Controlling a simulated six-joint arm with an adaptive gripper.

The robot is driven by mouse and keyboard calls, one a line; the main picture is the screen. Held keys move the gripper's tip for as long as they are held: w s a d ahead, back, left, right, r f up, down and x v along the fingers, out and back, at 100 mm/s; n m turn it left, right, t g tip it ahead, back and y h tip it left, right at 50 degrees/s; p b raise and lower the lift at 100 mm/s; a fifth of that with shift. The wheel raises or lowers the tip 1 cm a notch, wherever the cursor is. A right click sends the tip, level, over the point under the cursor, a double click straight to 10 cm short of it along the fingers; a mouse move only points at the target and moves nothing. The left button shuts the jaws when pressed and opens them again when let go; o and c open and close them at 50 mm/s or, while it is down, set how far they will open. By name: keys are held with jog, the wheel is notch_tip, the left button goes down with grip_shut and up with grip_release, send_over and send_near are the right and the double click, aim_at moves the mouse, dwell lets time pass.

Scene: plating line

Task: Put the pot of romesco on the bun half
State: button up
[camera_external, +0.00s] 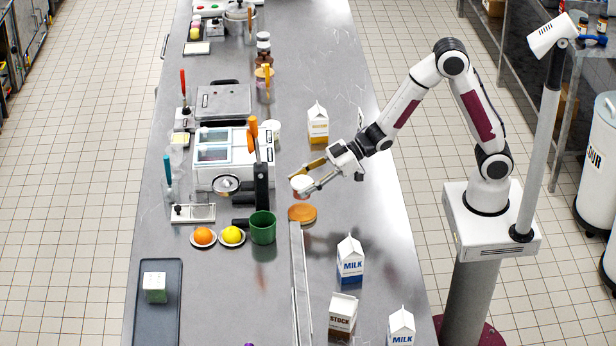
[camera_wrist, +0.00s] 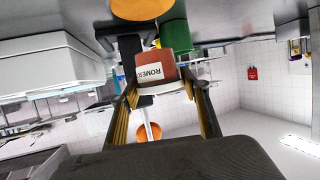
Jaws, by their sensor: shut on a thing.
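The pot of romesco (camera_external: 301,184) is a small reddish pot with a white lid. Its label reads ROMESCO in the wrist view (camera_wrist: 160,70). My gripper (camera_external: 303,180) is shut on it, one finger on each side in the wrist view (camera_wrist: 162,88), and holds it above the counter. The bun half (camera_external: 302,214) is a flat, round orange-brown piece lying on the counter, just below the pot in the external view. It shows at the top edge of the wrist view (camera_wrist: 137,9), apart from the pot.
A green cup (camera_external: 263,228) stands left of the bun half. A long metal rail (camera_external: 300,280) runs in front of it. A lemon and an orange lie front left.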

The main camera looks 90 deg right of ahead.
jog(key=shift+f, duration=0.7)
jog(key=shift+f, duration=1.9)
jog(key=shift+f, duration=0.15)
jog(key=o, duration=1.1)
jog(key=shift+o, duration=0.2)
jog(key=shift+r, duration=0.2)
jog(key=shift+s, duration=0.15)
jog(key=v, duration=0.7)
